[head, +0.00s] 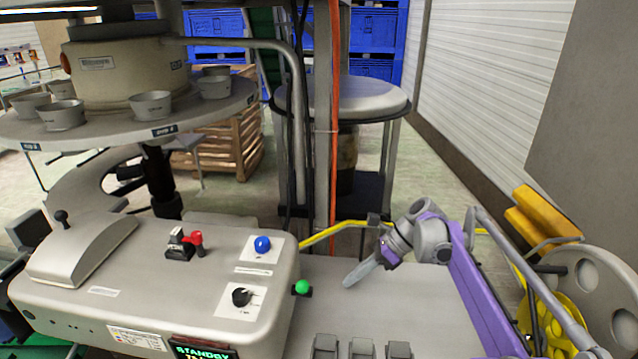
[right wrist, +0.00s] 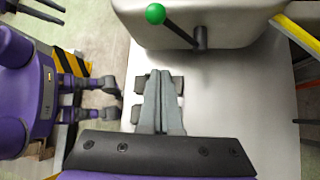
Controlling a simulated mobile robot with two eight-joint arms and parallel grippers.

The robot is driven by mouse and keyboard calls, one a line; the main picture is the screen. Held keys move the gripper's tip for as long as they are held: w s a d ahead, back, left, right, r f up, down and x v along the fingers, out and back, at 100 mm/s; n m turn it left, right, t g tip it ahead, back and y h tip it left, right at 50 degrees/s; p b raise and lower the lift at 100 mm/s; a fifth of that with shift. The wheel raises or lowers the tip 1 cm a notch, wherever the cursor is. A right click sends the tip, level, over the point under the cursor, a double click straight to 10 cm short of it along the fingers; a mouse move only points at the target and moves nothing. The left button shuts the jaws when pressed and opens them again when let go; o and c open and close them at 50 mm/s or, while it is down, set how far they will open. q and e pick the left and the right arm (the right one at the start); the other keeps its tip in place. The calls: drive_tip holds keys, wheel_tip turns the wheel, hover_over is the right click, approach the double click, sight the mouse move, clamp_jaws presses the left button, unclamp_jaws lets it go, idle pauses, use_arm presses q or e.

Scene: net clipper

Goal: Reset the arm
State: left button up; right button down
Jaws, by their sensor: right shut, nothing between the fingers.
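My right arm comes in from the right in the head view, purple and grey. Its gripper (head: 349,282) points down and left over the bare grey metal top of the machine. In the right wrist view the grey fingers (right wrist: 160,74) lie together, shut and empty. They are above or near dark blocks on the metal top; whether they touch is not clear. A lever with a green ball (head: 302,287) stands left of the gripper; it also shows in the right wrist view (right wrist: 155,14). My left gripper does not show clearly in either view.
The control box (head: 75,292) has a blue button (head: 262,244), a black knob (head: 241,297), a red-handled switch (head: 193,240) and a screen reading STANDBY. A yellow rail (head: 335,229) runs behind. A round table with cups (head: 150,104) stands back left. A grey post rises mid-view.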

drive_tip(key=s+d+f+n+t+h, duration=0.1)
drive_tip(key=s+f+n+t+h, duration=0.1)
drive_tip(key=s+n, duration=0.5)
drive_tip(key=s+d+f+n+t+h+p, duration=0.1)
drive_tip(key=s+n+h, duration=0.3)
drive_tip(key=s, duration=0.9)
drive_tip(key=s+d+f+n+t+h+p, duration=0.1)
drive_tip(key=s+d+f+n+t+h, duration=0.1)
drive_tip(key=s+n, duration=0.8)
wheel_tip(320, 180, down, 2)
drive_tip(key=shift+d+n+t+h, duration=0.25)
drive_tip(key=shift+n+t+h, duration=0.05)
drive_tip(key=shift+t+h, duration=0.2)
drive_tip(key=shift+w, duration=0.1)
